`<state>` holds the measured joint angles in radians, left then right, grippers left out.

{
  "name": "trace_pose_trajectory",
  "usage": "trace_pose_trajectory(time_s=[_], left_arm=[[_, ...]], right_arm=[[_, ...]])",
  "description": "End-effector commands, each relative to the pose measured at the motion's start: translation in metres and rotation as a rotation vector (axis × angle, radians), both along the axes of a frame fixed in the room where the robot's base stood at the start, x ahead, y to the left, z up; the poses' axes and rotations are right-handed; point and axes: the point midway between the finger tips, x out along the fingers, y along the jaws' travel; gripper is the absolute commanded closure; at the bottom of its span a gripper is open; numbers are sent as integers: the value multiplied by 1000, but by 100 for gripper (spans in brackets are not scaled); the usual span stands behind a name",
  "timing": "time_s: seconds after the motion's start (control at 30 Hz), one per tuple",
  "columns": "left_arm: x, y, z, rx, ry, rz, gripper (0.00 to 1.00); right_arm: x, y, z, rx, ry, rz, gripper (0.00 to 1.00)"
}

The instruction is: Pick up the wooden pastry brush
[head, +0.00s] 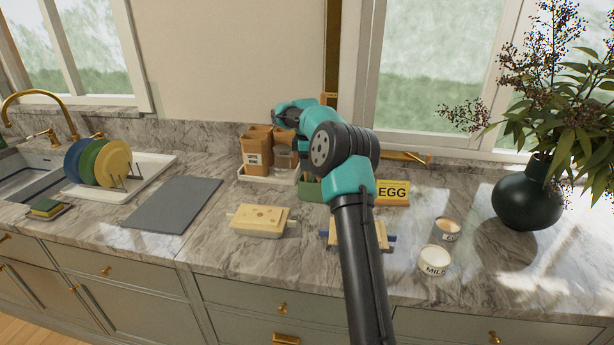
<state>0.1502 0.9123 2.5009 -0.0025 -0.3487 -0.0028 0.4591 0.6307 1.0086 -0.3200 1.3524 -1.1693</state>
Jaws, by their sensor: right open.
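I cannot make out the wooden pastry brush; it may be hidden behind my right arm. A green container (310,191) stands on the counter, partly covered by that arm, and I cannot tell what it holds. My right gripper (284,115) reaches toward the wall, above the brown wooden boxes (256,147). It is open, and nothing shows in it, though its fingers are small and partly turned away. My left gripper is out of view.
A white tray (252,176) holds the boxes. A yellow EGG box (394,193), a MILK tub (433,261), a cream block (259,222) and a dark vase (528,196) stand around. A grey board (174,204) lies left. The front right counter is clear.

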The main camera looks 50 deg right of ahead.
Motion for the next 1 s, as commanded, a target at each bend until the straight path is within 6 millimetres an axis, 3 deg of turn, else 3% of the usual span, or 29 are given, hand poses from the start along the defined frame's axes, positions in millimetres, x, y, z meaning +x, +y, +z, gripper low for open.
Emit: trace_pose_trajectory(time_s=[0.17,0.7,1.0], left_arm=[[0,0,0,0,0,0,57],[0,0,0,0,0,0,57],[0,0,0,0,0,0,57]], right_arm=[[0,0,0,0,0,0,50],[0,0,0,0,0,0,100],[0,0,2,0,0,0,100]])
